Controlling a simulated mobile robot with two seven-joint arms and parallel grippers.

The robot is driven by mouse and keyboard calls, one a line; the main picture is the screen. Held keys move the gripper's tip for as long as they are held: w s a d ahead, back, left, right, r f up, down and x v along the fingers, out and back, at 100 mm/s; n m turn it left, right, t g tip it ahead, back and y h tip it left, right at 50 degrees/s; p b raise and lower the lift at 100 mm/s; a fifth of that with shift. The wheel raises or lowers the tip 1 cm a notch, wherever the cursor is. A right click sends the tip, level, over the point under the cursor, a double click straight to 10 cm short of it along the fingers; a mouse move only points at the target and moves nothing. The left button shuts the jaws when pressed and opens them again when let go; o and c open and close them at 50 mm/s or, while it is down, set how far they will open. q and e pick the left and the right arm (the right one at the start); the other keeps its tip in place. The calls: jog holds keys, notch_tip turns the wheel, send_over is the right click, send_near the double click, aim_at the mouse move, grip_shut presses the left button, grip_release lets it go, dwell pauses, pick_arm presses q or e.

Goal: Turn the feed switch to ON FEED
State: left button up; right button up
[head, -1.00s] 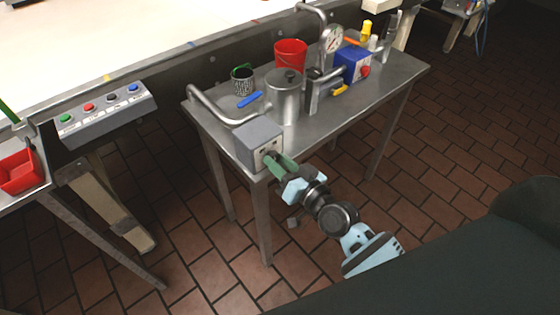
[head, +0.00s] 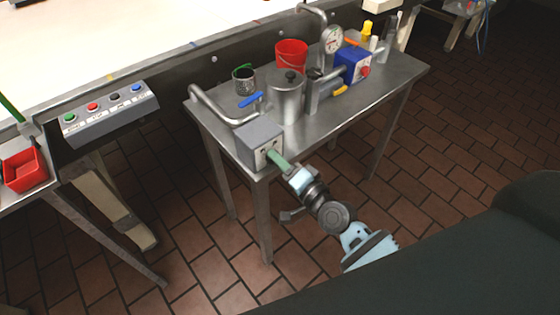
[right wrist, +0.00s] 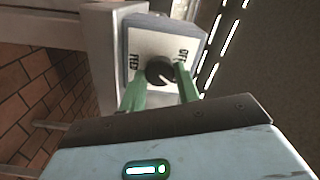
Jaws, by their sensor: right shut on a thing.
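The feed switch is a grey box (head: 260,141) at the near left corner of the steel table. In the right wrist view its light face (right wrist: 150,44) carries "FEED" on the left and what looks like "OFF" on the right, with a round black knob (right wrist: 160,70) between them. My right gripper (head: 276,159) reaches the box front from below right. In the right wrist view, its green fingers (right wrist: 160,84) stand on either side of the knob and are shut on it. The knob's exact setting is hard to read. My left gripper is not in view.
The steel table (head: 335,113) also holds a lidded metal pot (head: 286,98), a red bucket (head: 291,54), a gauge (head: 332,40) and a blue box (head: 353,66). The tiled floor in front is mostly clear.

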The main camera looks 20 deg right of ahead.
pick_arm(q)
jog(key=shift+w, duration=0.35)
pick_arm(e)
jog(key=o, duration=1)
pick_arm(q)
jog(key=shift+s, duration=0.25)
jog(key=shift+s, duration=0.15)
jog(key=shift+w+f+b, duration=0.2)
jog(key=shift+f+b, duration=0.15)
jog(key=shift+b, duration=0.05)
pick_arm(e)
jog(key=v, duration=0.8)
jog(key=shift+r, duration=0.1)
